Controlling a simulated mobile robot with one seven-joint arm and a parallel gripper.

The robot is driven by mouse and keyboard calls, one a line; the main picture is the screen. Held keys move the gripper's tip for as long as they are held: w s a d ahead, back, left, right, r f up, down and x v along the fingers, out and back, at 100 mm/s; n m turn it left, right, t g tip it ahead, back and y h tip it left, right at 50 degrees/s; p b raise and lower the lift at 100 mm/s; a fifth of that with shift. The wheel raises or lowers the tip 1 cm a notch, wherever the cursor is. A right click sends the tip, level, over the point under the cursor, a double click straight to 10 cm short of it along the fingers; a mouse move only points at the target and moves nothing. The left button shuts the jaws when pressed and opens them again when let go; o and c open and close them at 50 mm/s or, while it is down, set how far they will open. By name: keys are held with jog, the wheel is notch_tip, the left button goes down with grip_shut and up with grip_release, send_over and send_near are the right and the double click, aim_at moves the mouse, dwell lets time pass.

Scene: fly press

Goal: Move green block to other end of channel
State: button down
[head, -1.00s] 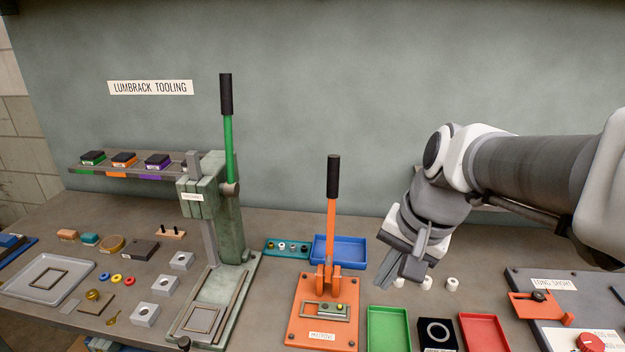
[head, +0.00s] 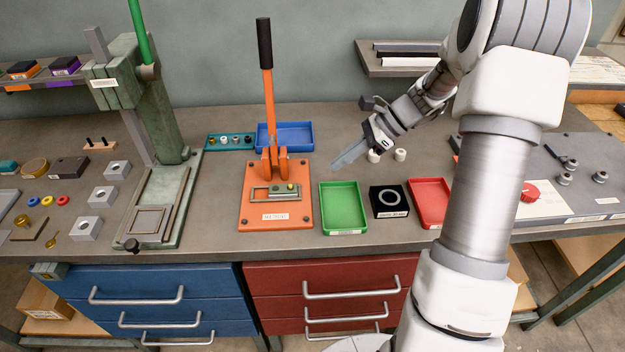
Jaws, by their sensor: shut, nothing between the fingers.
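A small channel (head: 261,195) with a pale metal rim lies on the orange base plate (head: 250,219) of the small hand press. A small dark green block (head: 277,191) appears to sit in the channel, right of its middle. A small yellow piece (head: 291,187) shows at the channel's right end; whether it is joined to the green block I cannot tell. My gripper (head: 338,165) is shut and empty. It is in the air to the right of the press, above and behind the green tray, clear of the channel.
The press's upright orange lever (head: 268,100) stands just behind the channel. A green tray (head: 343,228), a black block with a ring (head: 388,202) and a red tray (head: 430,205) are to the right. A blue tray (head: 286,135) is behind. A taller green press (head: 165,125) stands left.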

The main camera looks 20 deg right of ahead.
aim_at(284, 189)
jog(key=x, duration=1)
jog(key=shift+b, duration=0.3)
jog(key=shift+w+a+r+p, duration=0.1)
jog(key=shift+w+a+p, duration=0.1)
jog(key=shift+a, duration=0.9)
jog(key=shift+w+a+p, duration=0.1)
jog(key=shift+w+a, duration=0.1)
jog(key=shift+a, duration=0.9)
